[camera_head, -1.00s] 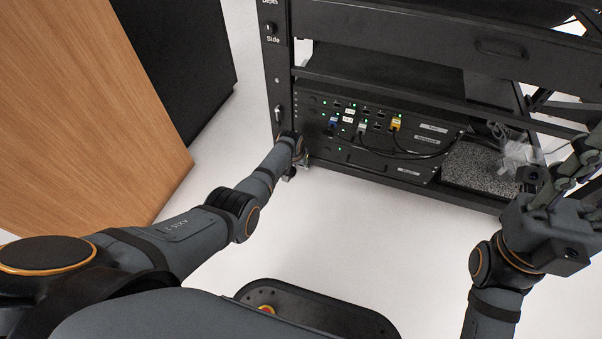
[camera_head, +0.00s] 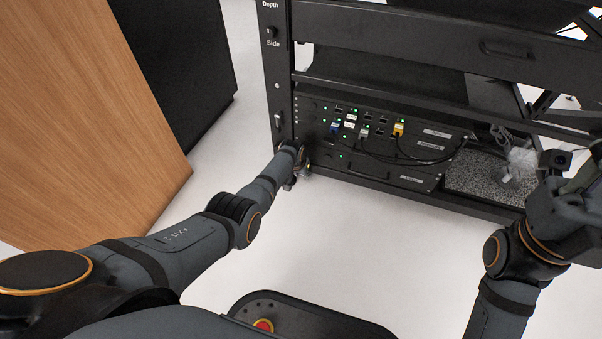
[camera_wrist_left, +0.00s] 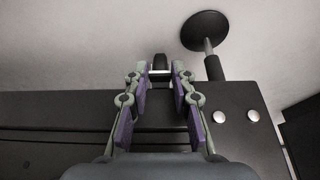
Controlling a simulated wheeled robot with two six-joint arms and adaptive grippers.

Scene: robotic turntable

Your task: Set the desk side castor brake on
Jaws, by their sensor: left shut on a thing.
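My left gripper (camera_head: 296,172) is low at the rack's front left corner in the head view, where the forearm hides most of it. In the left wrist view my left gripper (camera_wrist_left: 160,76) has its fingertips on either side of a small dark castor (camera_wrist_left: 160,62) with a pale bar across it. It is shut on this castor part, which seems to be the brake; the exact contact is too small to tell. My right gripper (camera_head: 582,178) is at the right edge of the head view, partly cut off, with its fingers unclear.
The black rack (camera_head: 278,100) carries a panel with plugged cables (camera_head: 380,135). A levelling foot (camera_wrist_left: 206,31) stands beside the castor. A wooden desk panel (camera_head: 90,110) is on the left. White floor is clear between the desk and rack.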

